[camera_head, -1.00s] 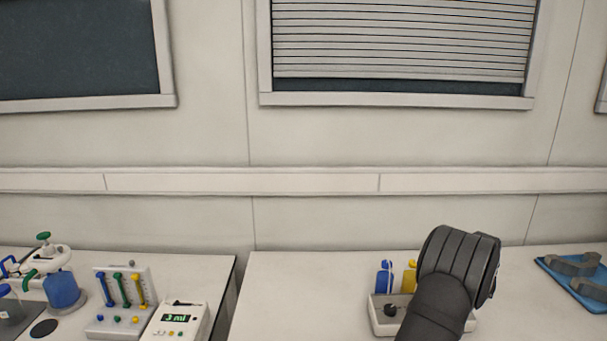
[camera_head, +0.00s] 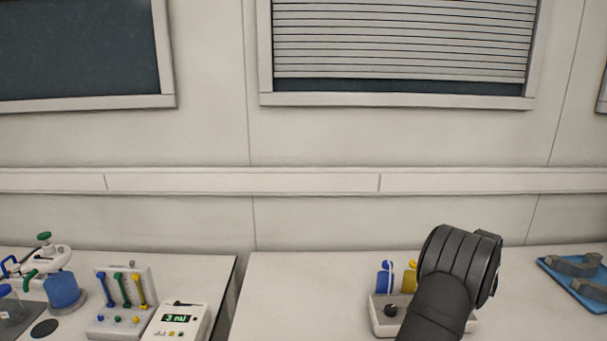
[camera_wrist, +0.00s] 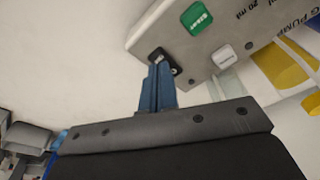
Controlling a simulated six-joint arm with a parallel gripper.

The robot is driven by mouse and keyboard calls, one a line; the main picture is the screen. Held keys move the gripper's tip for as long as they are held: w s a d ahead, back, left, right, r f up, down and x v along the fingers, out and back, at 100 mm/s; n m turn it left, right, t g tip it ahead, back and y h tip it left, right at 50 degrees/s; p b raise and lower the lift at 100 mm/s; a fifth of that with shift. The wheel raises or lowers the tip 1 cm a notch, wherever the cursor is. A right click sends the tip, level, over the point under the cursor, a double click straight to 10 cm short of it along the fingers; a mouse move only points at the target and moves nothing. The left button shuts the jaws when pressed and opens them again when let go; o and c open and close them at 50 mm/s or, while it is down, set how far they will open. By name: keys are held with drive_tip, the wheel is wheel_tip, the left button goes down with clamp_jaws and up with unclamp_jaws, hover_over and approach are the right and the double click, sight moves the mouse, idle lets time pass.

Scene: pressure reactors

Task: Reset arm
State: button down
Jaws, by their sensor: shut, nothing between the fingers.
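My gripper (camera_wrist: 157,88) shows in the wrist view with its narrow blue fingers together and nothing visible between them. The fingertips are at or just in front of a small dark piece at the corner of a white pump box (camera_wrist: 205,40); I cannot tell whether they touch. The box has a green start button (camera_wrist: 196,18), a pale button (camera_wrist: 223,56) and printed "20 ml" and "PUMP" text. In the head view my wrist hides my fingers and covers part of a white base (camera_head: 384,327) with a dark knob, a blue bottle (camera_head: 385,280) and a yellow bottle (camera_head: 409,280).
A blue tray (camera_head: 560,278) with grey parts lies at the far right. On the left bench stand a white meter (camera_head: 178,322) reading 3 ml, a coloured valve panel (camera_head: 121,302) and a blue vessel (camera_head: 62,291). A gap separates the benches; the right bench's left part is clear.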

wheel_tip(320, 180, up, 8)
drive_tip(key=s+a+r+n+t, duration=0.2)
drive_tip(key=s+a+r+n, duration=0.1)
drive_tip(key=s+a+n, duration=0.1)
drive_tip(key=shift+a+r+n+y, duration=0.25)
drive_tip(key=shift+a+n+y, duration=0.15)
drive_tip(key=shift+a+n, duration=0.55)
drive_tip(key=shift+d, duration=0.1)
drive_tip(key=w+d+f+m, duration=0.1)
drive_tip(key=d+f+m, duration=0.1)
drive_tip(key=w+d+f+m+g, duration=0.1)
drive_tip(key=f+m, duration=0.1)
drive_tip(key=f, duration=0.1)
drive_tip(key=w+d+f+m, duration=0.2)
drive_tip(key=f, duration=0.1)
drive_tip(key=shift+d+g+h, duration=0.35)
drive_tip(key=shift+g+h, duration=0.05)
drive_tip(key=shift+f, duration=0.65)
idle(0.6)
